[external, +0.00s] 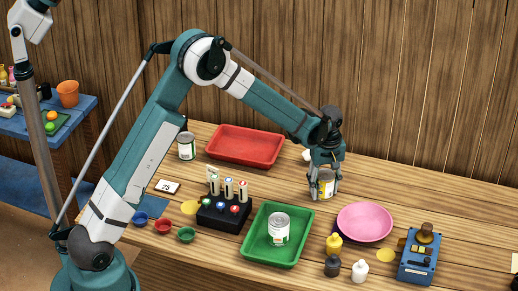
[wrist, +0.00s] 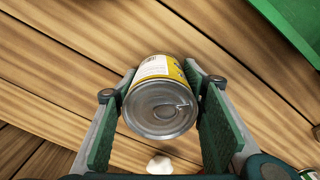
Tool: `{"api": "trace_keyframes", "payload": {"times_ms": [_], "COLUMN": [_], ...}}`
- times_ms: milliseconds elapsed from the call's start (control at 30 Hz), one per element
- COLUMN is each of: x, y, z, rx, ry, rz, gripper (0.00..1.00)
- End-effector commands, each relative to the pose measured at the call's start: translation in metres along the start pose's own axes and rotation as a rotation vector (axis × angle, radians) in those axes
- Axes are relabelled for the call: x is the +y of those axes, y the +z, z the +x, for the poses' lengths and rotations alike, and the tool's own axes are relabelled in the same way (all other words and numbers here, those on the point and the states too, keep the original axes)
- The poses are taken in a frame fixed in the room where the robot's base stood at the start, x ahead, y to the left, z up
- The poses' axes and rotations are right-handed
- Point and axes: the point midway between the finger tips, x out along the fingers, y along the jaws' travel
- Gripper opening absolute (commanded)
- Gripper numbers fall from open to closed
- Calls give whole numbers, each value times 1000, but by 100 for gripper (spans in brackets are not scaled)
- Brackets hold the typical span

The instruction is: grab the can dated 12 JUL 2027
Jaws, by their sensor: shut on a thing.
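My gripper (external: 324,192) is shut on a can (external: 327,181) with a yellow and white label, right of the table's middle. In the wrist view the can (wrist: 161,108) sits between the two green finger pads, its pull-tab lid towards the camera. No date is readable on it. A second can (external: 278,228) with a pale label stands in the green tray (external: 252,249). A third can (external: 186,146) stands at the back left. I cannot read dates on these either.
A red tray (external: 245,147) lies at the back. A pink plate (external: 364,222), small bottles (external: 332,266) and a blue device (external: 416,256) are to the right. A black holder with tubes (external: 224,213) and small bowls (external: 163,225) are left of the green tray. The back right table is clear.

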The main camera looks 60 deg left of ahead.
Motion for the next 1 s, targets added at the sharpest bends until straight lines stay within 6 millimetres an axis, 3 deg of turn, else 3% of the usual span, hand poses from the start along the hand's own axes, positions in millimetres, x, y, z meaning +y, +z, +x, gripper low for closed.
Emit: {"api": "trace_keyframes", "payload": {"times_ms": [267, 700, 1000], "x": [0, 0, 0], "y": [0, 0, 0], "z": [-20, -82, -99], "rx": [0, 0, 0], "ry": [0, 0, 0], "rz": [0, 0, 0], "gripper": [23, 23, 23]}}
